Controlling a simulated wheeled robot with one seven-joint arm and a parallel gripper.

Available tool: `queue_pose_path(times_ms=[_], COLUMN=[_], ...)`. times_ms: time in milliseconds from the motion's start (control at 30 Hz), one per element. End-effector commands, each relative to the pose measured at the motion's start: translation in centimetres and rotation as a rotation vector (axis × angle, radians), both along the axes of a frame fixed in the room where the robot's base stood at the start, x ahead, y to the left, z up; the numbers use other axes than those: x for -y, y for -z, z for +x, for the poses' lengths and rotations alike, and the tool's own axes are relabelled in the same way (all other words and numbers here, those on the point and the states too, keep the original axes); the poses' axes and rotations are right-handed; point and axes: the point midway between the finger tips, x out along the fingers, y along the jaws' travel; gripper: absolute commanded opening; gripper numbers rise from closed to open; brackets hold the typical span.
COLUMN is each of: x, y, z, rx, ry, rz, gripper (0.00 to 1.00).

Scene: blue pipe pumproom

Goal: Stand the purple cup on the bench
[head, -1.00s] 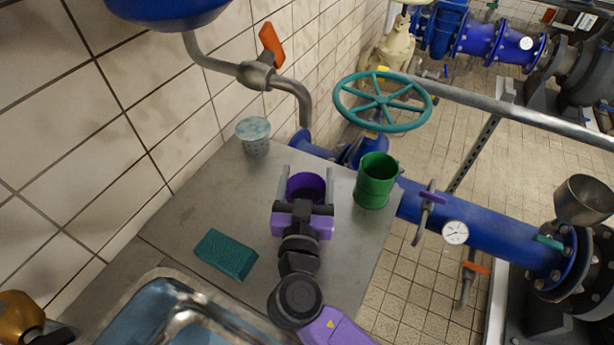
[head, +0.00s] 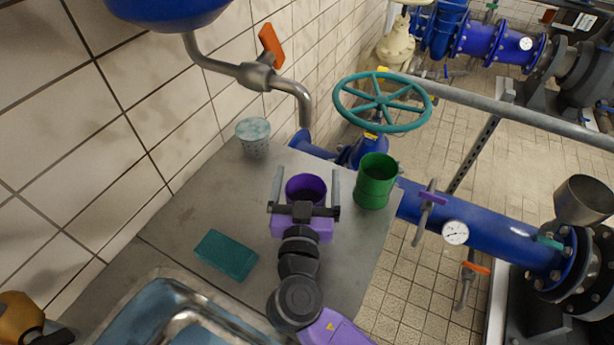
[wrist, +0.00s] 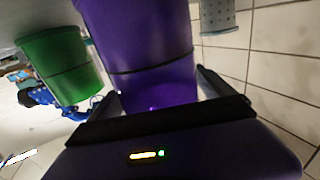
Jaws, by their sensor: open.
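The purple cup (head: 307,188) stands upright on the grey bench (head: 205,212), its open mouth facing up. My gripper (head: 307,181) is open, with one finger on each side of the cup and a visible gap to both. The gripper body hides the cup's lower part in the head view. In the wrist view the purple cup (wrist: 140,50) fills the middle, close in front of the palm, between the spread fingers.
A green cup (head: 375,182) stands right of my gripper near the bench edge. A pale perforated cup (head: 254,138) stands at the back left. A teal block (head: 226,255) lies at left beside the sink (head: 150,300). A teal handwheel (head: 382,101) rises behind the bench.

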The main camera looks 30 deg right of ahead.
Motion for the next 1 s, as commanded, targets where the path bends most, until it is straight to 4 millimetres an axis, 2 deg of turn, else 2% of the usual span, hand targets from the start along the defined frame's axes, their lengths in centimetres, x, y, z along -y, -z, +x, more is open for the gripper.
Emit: queue_pose_path(times_ms=[300,500,700,1000], x=[-3.7,-5.6,-6.5,-6.6], y=[0.4,0.3,0.2,0.1], z=[-5.3,-8.2,-9.6,-9.8], rx=[-0.001,-0.001,-0.001,-0.001], ry=[-0.007,-0.005,-0.004,-0.002], rz=[0.0,0.001,0.001,0.0], gripper=[0.92,0.92,0.92,0.92])
